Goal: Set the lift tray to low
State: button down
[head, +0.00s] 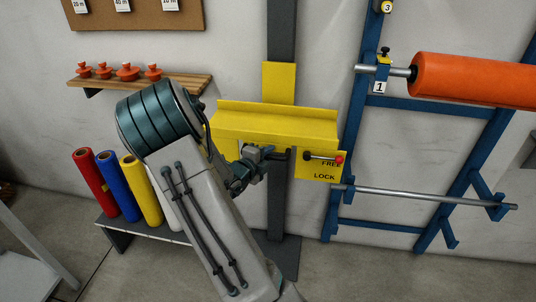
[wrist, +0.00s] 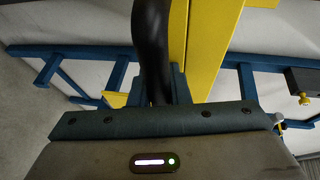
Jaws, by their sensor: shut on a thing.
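The yellow lift tray (head: 235,125) sits on a dark upright column (head: 281,215) against the wall. A lock lever (head: 322,157) with a red knob is on the tray's front right, lying level beside the FREE label, with LOCK below it. My gripper (head: 268,153) is at the tray's front, shut on a dark handle that is mostly hidden in the head view. In the wrist view the black handle (wrist: 152,45) runs down into my gripper (wrist: 160,95), beside the yellow tray (wrist: 215,40).
A blue rack (head: 365,140) at right holds an orange roll (head: 470,80) on a bar and an empty bar (head: 430,196). Red, blue and yellow rolls (head: 150,190) stand on a low grey bench at left. A wooden shelf (head: 180,88) holds several orange knobs.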

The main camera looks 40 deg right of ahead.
notch_tip(320, 180, down, 24)
jog(key=b, duration=2.3)
jog(key=shift+a, duration=0.2)
jog(key=shift+s+r, duration=0.1)
jog(key=c, duration=1.6)
grip_release()
jog(key=shift+c, duration=0.2)
jog(key=shift+r, duration=0.25)
jog(key=p+v, duration=0.2)
jog(key=v, duration=1.1)
jog(key=shift+a, duration=0.3)
jog(key=shift+r, duration=0.1)
